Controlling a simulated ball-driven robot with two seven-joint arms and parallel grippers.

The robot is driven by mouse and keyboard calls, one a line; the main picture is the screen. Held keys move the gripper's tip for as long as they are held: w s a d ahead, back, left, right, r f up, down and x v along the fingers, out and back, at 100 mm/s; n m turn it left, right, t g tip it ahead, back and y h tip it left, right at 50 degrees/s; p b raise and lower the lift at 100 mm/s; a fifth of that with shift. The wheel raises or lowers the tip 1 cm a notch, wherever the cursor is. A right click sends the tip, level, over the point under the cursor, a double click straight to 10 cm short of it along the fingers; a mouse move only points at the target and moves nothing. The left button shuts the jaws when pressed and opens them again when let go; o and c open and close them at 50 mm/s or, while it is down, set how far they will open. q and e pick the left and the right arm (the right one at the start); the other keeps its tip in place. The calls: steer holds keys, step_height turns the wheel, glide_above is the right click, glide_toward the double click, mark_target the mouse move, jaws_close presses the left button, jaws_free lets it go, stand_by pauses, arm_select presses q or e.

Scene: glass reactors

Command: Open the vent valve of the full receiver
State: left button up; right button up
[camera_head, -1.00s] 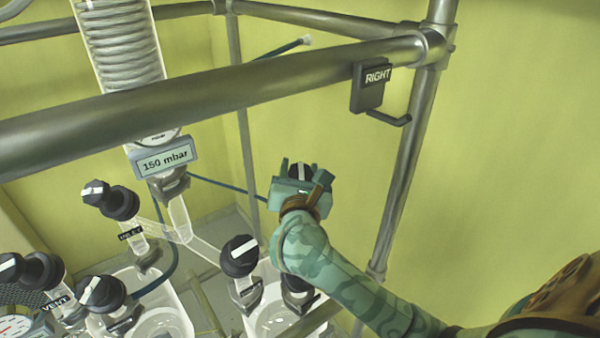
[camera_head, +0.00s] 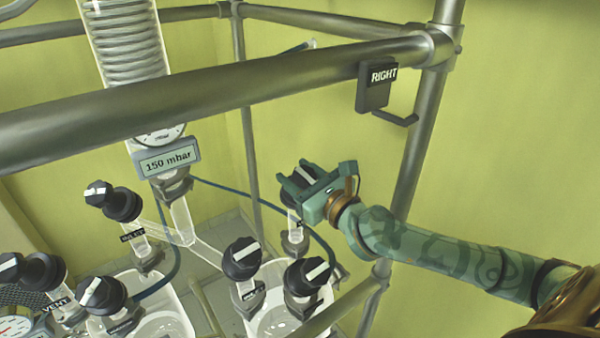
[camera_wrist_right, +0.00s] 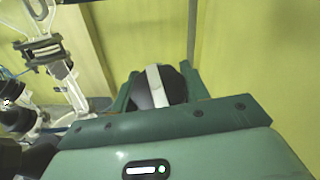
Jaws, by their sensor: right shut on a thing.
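My right gripper (camera_head: 303,177) is shut on a black valve knob (camera_wrist_right: 158,88) with a white bar. In the right wrist view the knob sits between the two green fingers. In the head view the gripper mostly covers this knob, and the small label on the glass stem (camera_head: 295,240) below it is too hidden to read. The right glass receiver (camera_head: 270,316) stands in front, with two more black knobs, left (camera_head: 242,258) and right (camera_head: 308,276). The left receiver (camera_head: 172,322) stands beside it. I cannot tell which is full. My left gripper is not in view.
A thick metal rail (camera_head: 220,92) crosses above the glassware, with a hanging RIGHT sign (camera_head: 374,88). A frame post (camera_head: 420,150) stands behind my right arm. A 150 mbar display (camera_head: 168,160) hangs below the coil. A VENT label (camera_head: 58,303) shows at lower left.

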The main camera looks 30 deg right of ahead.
steer(key=shift+a+n+y, duration=0.1)
steer(key=shift+n+y, duration=0.5)
steer(key=shift+n, duration=0.2)
steer(key=o, duration=1)
steer(key=shift+w, duration=0.1)
steer(key=b+v, duration=0.3)
steer(key=v, duration=0.4)
steer(key=shift+r+g, duration=0.15)
steer(key=shift+g, duration=0.15)
